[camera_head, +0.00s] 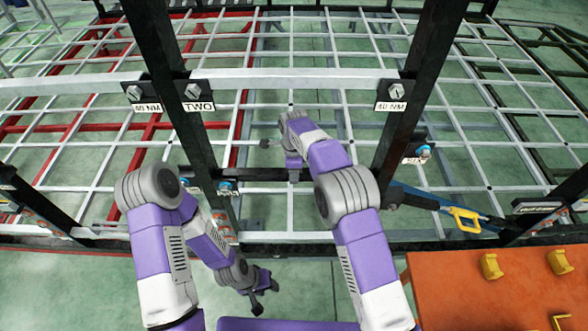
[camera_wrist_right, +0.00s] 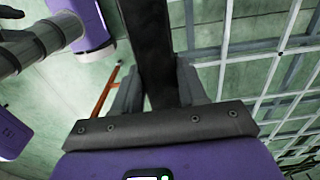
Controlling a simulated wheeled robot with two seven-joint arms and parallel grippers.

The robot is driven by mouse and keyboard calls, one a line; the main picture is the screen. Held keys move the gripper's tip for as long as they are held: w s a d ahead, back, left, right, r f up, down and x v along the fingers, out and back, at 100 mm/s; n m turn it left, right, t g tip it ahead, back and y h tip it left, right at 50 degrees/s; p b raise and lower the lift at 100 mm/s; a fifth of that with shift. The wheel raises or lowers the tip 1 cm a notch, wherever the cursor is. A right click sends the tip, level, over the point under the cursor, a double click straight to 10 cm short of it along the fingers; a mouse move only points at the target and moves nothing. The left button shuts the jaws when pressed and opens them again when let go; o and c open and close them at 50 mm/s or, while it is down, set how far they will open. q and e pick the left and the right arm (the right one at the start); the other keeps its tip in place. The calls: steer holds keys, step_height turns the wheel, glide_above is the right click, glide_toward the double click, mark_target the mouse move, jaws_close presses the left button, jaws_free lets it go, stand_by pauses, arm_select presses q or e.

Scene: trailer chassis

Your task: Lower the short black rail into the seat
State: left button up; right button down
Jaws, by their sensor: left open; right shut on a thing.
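The short black rail (camera_head: 262,174) lies roughly level between two black uprights in the head view, with part of it hidden behind my right arm. My right gripper (camera_head: 293,174) is shut on its middle. In the right wrist view the rail (camera_wrist_right: 150,45) runs between the fingers of the right gripper (camera_wrist_right: 157,90). The rail's left end is close to the left upright; I cannot tell whether it touches. The seat cannot be made out clearly. My left gripper (camera_head: 260,290) is open and empty, low and in front of the frame, apart from the rail.
The left upright (camera_head: 172,70) and right upright (camera_head: 415,90) flank the rail, with bolted plates marked 40 NM. An orange table (camera_head: 450,285) with yellow pieces stands lower right. A yellow-handled tool (camera_head: 465,219) lies near the right upright.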

steer(key=shift+f, duration=0.35)
stand_by(0.7)
steer(key=c, duration=0.7)
jaws_free()
steer(key=shift+o, duration=0.9)
steer(key=shift+f, duration=0.1)
step_height(320, 180, up, 8)
steer(key=shift+f+b, duration=0.15)
steer(key=shift+b, duration=0.25)
steer(key=shift+s, duration=0.1)
